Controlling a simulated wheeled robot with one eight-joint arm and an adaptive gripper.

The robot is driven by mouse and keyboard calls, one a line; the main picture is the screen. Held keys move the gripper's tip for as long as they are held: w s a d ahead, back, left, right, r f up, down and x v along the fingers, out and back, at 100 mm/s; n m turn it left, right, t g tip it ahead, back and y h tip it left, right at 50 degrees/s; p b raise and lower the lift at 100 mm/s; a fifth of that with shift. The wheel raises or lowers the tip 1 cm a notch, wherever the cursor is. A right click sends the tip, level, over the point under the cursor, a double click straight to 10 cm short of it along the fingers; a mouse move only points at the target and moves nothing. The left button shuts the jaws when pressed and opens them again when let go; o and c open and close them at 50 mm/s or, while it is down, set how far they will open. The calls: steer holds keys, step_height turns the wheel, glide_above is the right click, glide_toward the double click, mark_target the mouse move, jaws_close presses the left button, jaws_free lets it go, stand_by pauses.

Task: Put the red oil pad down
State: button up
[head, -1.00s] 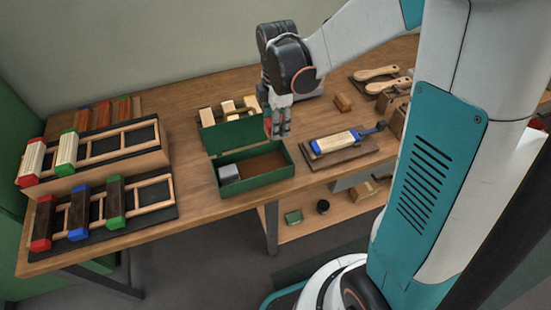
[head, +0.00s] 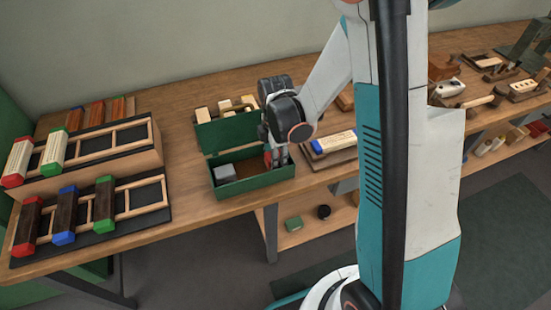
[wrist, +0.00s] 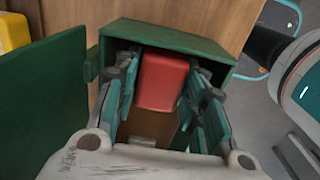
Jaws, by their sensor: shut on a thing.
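The red oil pad (wrist: 162,82) is between the fingers of my gripper (wrist: 165,105) in the wrist view. My gripper is shut on it and reaches down into the green box. In the head view my gripper (head: 275,157) is at the right part of the green box (head: 255,184), and only a bit of red shows between the fingers. The box's lid stands open behind it. I cannot tell whether the pad touches the box floor.
A grey block (head: 224,174) sits in the left part of the box. Racks with colour-ended brushes (head: 65,214) stand to the left. A blue-ended brush (head: 333,142) lies on a board to the right. Wooden blocks (head: 225,106) stand behind the lid.

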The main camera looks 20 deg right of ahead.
steer(key=o, duration=0.7)
steer(key=shift+f, duration=0.15)
steer(key=shift+o, duration=0.2)
step_height(320, 180, up, 12)
steer(key=r+p, duration=0.1)
steer(key=p, duration=0.3)
steer(key=s+r+m+t, duration=0.7)
steer(key=s+r+m, duration=0.8)
steer(key=m, duration=0.3)
steer(key=shift+r, duration=0.2)
